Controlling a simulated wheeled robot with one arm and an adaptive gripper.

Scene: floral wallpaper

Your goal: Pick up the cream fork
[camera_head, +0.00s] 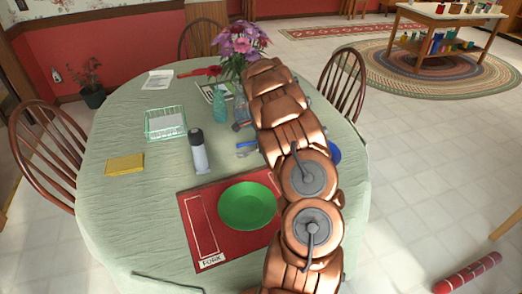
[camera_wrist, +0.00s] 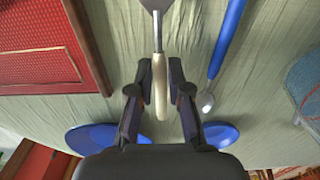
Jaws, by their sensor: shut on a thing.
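In the wrist view, my gripper (camera_wrist: 160,82) is shut on the cream handle of a utensil, the cream fork (camera_wrist: 161,97). The handle lies between the two fingers. Its metal neck runs up to a wider grey head that the top edge of the picture cuts off, so its tines cannot be made out. Whether the fork touches the tablecloth cannot be told. In the head view my copper-coloured arm reaches across the table and hides my gripper and the fork.
A blue-handled utensil (camera_wrist: 226,45) lies close to the right of the fork. A blue plate (camera_wrist: 92,137) shows behind my gripper. The table (camera_head: 130,215) also holds a red placemat (camera_head: 198,222) with a green plate (camera_head: 247,206), a bottle (camera_head: 199,155), a wire basket (camera_head: 165,124) and a flower vase.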

